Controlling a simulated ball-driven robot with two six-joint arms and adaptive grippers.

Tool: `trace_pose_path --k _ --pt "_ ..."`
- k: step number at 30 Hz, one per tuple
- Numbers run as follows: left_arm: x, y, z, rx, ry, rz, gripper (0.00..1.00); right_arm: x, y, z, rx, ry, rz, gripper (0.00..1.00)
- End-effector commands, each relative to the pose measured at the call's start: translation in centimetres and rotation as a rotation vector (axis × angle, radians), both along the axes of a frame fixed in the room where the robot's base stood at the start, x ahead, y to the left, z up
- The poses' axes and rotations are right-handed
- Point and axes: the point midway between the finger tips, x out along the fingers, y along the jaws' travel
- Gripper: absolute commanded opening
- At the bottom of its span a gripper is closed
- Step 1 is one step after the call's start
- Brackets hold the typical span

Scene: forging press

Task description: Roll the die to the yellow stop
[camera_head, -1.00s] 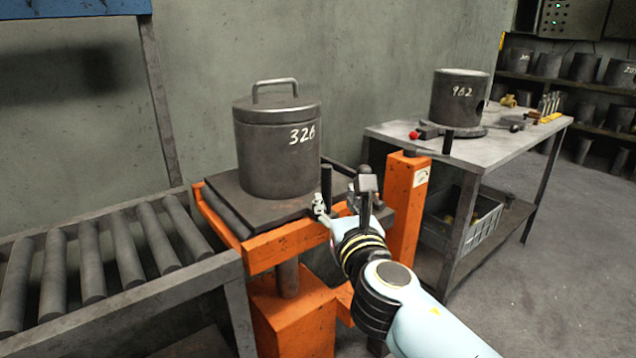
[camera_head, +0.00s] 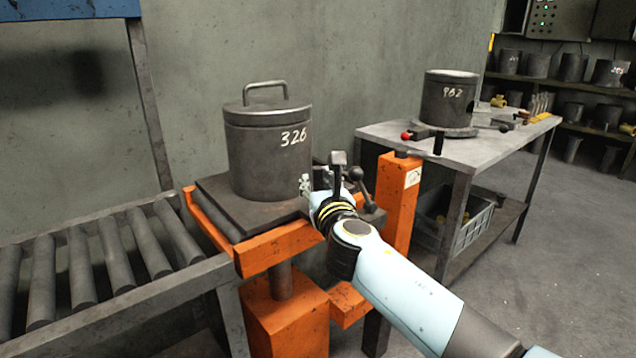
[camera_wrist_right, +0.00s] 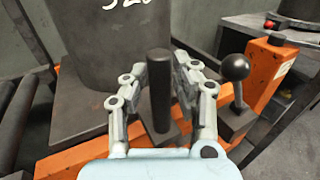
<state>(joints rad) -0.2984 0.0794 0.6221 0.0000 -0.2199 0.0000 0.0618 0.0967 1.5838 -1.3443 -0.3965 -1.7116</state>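The die is most likely the dark lidded cylinder marked 326 (camera_head: 268,150), with a bar handle on top. It stands upright on the dark plate of an orange lift table (camera_head: 270,250). Its lower side also shows in the right wrist view (camera_wrist_right: 95,45). My right gripper (camera_wrist_right: 160,75) is open, its fingers on either side of a dark upright post (camera_wrist_right: 160,95) beside the die, with narrow gaps visible. In the head view the right gripper (camera_head: 312,185) is at the plate's right side, partly hidden by my wrist. I cannot make out a yellow stop. My left gripper is out of view.
A roller conveyor (camera_head: 78,270) adjoins the lift table on the left. A ball-topped lever (camera_wrist_right: 235,70) stands right of the gripper. An orange post (camera_head: 401,205) and a workbench (camera_head: 480,150) with a cylinder marked 962 (camera_head: 447,100) stand further right.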

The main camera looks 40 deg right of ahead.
Motion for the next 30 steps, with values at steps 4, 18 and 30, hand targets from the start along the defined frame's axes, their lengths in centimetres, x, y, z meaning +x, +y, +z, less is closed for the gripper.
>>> trace_pose_path --k 4,18,30 --pt "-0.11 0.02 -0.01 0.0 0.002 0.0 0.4 -0.01 0.02 -0.01 0.0 0.0 0.0 0.06" --pt "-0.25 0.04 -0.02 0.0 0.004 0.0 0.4 -0.05 0.03 -0.08 0.0 0.001 0.0 0.0" --pt "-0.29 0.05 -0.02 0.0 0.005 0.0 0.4 -0.17 -0.01 -0.26 0.001 0.005 -0.002 0.0"
